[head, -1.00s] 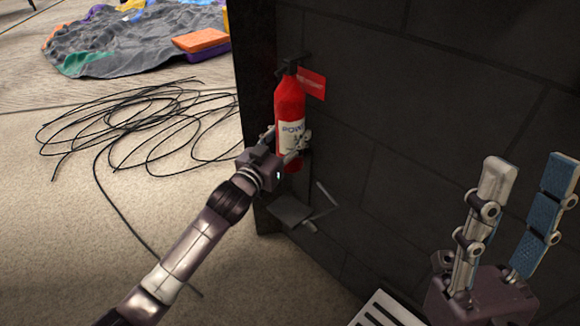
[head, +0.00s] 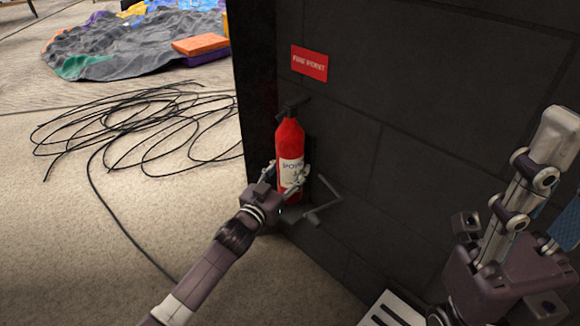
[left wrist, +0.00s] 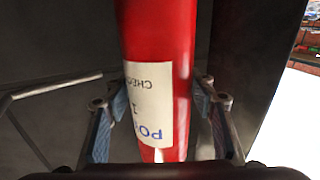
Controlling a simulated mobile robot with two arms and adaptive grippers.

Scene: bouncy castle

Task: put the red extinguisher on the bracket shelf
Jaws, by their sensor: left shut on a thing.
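The red extinguisher (head: 289,140) is upright against the dark block wall, with a black top and a white label. My left gripper (head: 288,178) is shut on its lower body. In the left wrist view the extinguisher (left wrist: 158,40) stands between my left gripper's two fingers (left wrist: 158,110). The grey bracket shelf (head: 300,217) with its bent rail is on the wall, right at the extinguisher's foot. My gripper hides part of the shelf, and I cannot tell whether the base touches it. My right gripper (head: 560,190) is at the right, partly cut off by the frame, with its fingers apart.
A red sign (head: 309,63) is on the wall above the extinguisher. A coil of black cable (head: 140,130) lies on the floor at left. A grey sheet (head: 130,50) lies behind it. A white slotted thing (head: 392,310) is at the bottom.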

